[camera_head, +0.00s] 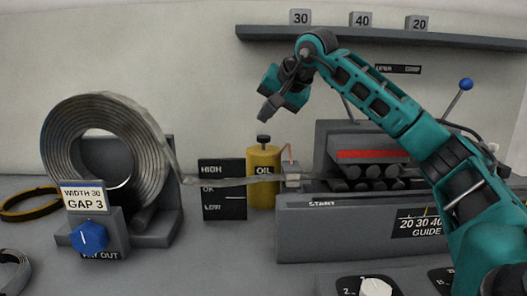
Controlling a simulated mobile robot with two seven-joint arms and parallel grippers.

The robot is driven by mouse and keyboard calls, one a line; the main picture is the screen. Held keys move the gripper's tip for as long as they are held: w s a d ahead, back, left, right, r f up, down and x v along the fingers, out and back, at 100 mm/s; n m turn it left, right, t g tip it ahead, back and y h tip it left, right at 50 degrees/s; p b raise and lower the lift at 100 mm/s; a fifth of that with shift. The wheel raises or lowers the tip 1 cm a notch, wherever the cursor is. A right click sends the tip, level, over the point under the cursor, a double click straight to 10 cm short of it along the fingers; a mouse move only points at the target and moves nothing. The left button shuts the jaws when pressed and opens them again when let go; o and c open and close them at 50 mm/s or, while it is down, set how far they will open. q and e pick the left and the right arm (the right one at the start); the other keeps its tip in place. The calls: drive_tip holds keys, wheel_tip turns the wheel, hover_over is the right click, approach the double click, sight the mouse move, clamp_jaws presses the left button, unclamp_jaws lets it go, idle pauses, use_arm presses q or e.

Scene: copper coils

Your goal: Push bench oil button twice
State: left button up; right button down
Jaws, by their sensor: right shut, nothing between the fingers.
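A yellow oil can (262,185) labelled OIL stands at the back of the bench. A dark button (264,141) sits on its top. My right arm reaches in from the right, and my right gripper (266,113) is shut and empty. My left gripper is out of view.
A metal strip (225,182) runs from the coil (68,140) past the can into the roller machine (355,215). A dark gauge board (223,200) stands left of the can. A shelf (330,36) with numbered blocks is above. The front middle bench is clear.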

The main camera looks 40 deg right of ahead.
sight(262, 136)
drive_tip(key=shift+f, duration=0.8)
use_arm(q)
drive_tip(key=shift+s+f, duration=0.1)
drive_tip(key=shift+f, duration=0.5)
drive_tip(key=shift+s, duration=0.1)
use_arm(e)
drive_tip(key=shift+f, duration=0.15)
idle(0.6)
use_arm(q)
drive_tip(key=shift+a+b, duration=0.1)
drive_tip(key=shift+b, duration=0.2)
use_arm(e)
drive_tip(key=shift+f, duration=0.3)
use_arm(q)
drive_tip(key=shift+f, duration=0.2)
use_arm(e)
drive_tip(key=shift+f, duration=0.3)
use_arm(q)
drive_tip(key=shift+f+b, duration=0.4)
drive_tip(key=shift+b, duration=0.15)
use_arm(e)
drive_tip(key=shift+f, duration=0.7)
